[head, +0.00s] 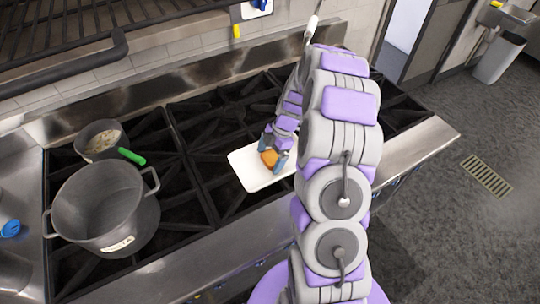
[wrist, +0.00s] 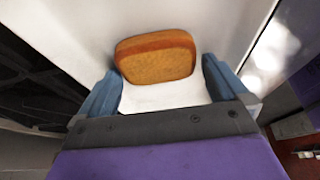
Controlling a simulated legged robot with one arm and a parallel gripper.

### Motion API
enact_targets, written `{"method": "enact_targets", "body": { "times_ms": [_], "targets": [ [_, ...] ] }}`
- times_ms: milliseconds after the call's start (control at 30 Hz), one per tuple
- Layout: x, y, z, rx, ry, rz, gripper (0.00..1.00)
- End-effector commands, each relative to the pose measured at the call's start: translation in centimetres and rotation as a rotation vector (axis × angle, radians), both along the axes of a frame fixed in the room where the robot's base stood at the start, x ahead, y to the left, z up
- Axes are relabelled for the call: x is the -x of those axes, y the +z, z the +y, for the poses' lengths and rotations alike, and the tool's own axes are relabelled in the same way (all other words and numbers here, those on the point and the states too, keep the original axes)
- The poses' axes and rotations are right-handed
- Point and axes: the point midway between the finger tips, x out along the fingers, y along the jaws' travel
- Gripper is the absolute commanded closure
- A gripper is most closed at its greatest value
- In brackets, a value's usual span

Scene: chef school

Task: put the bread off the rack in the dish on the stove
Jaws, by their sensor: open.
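The bread (head: 269,158) is a small orange-brown piece on the white rectangular dish (head: 247,171), which sits on the stove's black grates. In the wrist view the bread (wrist: 156,57) rests on the white surface of the dish (wrist: 226,22), just beyond my fingertips. My gripper (head: 273,150) is over the dish at the bread. In the wrist view its two blue fingers (wrist: 162,85) are spread wide, one to each side of the bread's near edge, with gaps on both sides. My arm hides the right part of the dish in the head view.
A large grey pot (head: 104,207) and a small pan with a green handle (head: 101,142) stand on the left burners. A dark rack shelf (head: 70,45) hangs at upper left. The grates (head: 192,130) between pan and dish are clear. Open floor lies right of the stove.

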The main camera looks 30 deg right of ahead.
Motion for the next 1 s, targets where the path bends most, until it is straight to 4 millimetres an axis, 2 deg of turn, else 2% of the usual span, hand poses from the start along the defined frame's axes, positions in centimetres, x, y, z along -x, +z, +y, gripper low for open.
{"method": "enact_targets", "body": {
  "times_ms": [167, 500, 633, 833, 933, 1000],
  "targets": [
    [-0.2, 2.5, -1.1, 0.004, -0.001, -0.007, 0.0],
    [-0.3, 8.8, -3.6, 0.004, -0.002, -0.007, 0.0],
    [-0.3, 10.2, -4.2, 0.001, -0.001, -0.004, 0.0],
    [-0.2, 11.0, -4.6, 0.0, -0.001, -0.002, 0.0],
    [-0.1, 11.4, -4.1, 0.002, -0.011, 0.005, 0.0],
    [0.2, 12.3, -3.0, 0.007, -0.034, 0.02, 0.0]
  ]
}}
